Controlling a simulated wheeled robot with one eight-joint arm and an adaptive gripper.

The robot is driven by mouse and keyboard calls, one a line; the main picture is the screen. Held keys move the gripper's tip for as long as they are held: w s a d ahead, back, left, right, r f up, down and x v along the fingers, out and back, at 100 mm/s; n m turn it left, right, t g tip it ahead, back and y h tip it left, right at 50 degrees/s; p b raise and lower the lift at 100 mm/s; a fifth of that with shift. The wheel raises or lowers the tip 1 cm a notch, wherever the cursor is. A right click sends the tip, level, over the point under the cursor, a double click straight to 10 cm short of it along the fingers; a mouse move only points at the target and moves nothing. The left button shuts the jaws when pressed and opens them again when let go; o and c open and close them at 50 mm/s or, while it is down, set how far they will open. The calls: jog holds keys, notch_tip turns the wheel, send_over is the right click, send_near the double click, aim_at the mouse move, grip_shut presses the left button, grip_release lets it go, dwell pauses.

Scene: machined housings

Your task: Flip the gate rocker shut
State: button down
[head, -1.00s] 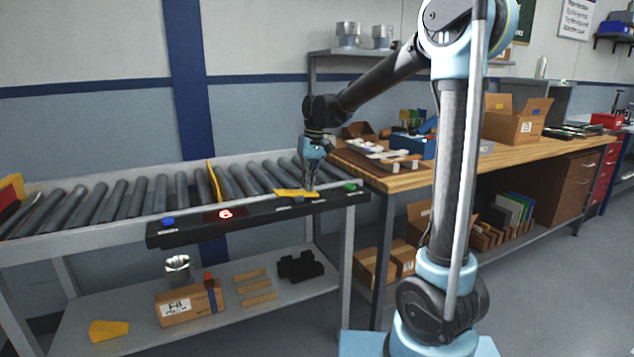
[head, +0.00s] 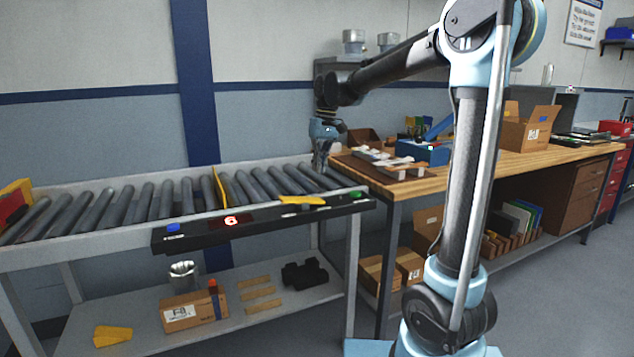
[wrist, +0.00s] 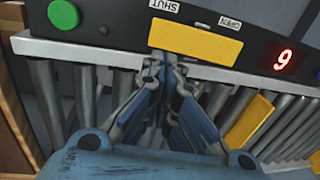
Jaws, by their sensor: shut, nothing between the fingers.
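The yellow gate rocker (head: 302,200) sits on the black control bar (head: 262,224) along the conveyor's front. In the wrist view the rocker (wrist: 196,42) lies between the bar's SHUT label on the left and OPEN label on the right. Which end is pressed down I cannot tell. My gripper (head: 320,170) is shut and empty, above the rollers and apart from the rocker in the head view. In the wrist view its fingertips (wrist: 165,66) overlap the rocker's lower left corner. The yellow gate plate (head: 220,188) stands upright on the conveyor.
A green button (head: 355,195) and a blue button (head: 173,227) sit at the bar's ends. A red display (head: 231,221) reads 6. The wooden bench (head: 430,183) with trays and a blue box (head: 420,151) adjoins the conveyor on the right.

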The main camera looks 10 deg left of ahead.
jog(key=shift+w+d+r, duration=0.1)
jog(key=shift+d+r, duration=0.05)
jog(key=shift+r, duration=0.75)
jog(key=shift+w+d+r, duration=0.1)
jog(key=shift+d+r, duration=0.1)
jog(key=shift+r, duration=0.65)
jog(key=shift+w+d+r, duration=0.1)
jog(key=shift+d+r, duration=0.05)
jog(key=shift+r, duration=0.75)
jog(key=s+d+f+m, duration=0.25)
jog(key=s+d, duration=0.45)
jog(key=d, duration=0.4)
jog(key=s+d+f+m+t, duration=0.1)
jog(key=s+d+f+m, duration=0.1)
jog(key=s+d+f, duration=0.7)
jog(key=s+d+f+m+t+h, duration=0.1)
jog(key=s+d+f+t, duration=0.1)
jog(key=s+d+f, duration=0.7)
jog(key=s+f, duration=0.3)
jog(key=f, duration=0.2)
jog(key=shift+d+m, duration=0.25)
jog(key=shift+m, duration=0.1)
jog(key=shift+f, duration=0.1)
jog(key=shift+w+f, duration=0.2)
jog(key=shift+w, duration=0.2)
